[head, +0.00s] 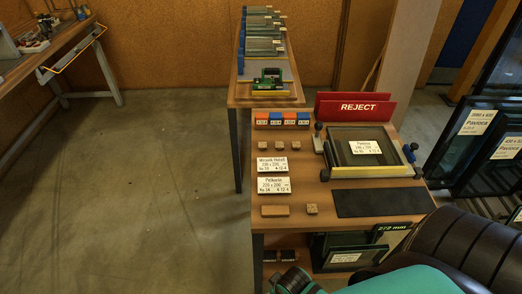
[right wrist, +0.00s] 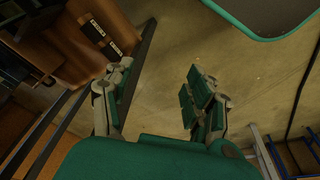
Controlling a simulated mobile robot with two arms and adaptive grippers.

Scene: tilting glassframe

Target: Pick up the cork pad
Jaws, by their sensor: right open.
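A small speckled cork pad (head: 312,208) lies near the front edge of the wooden table, left of a black mat. A plainer tan block (head: 275,210) lies to its left. A green part of my right arm shows at the bottom of the head view, below the tabletop. My left gripper is not in view.
The wooden table (head: 240,98) also holds white label cards (head: 273,185), a glass frame in a fixture (head: 365,152), red REJECT panels (head: 358,108) and the black mat (head: 380,202). Glass panes (head: 350,258) stand on a shelf below. Open floor (head: 150,190) lies left.

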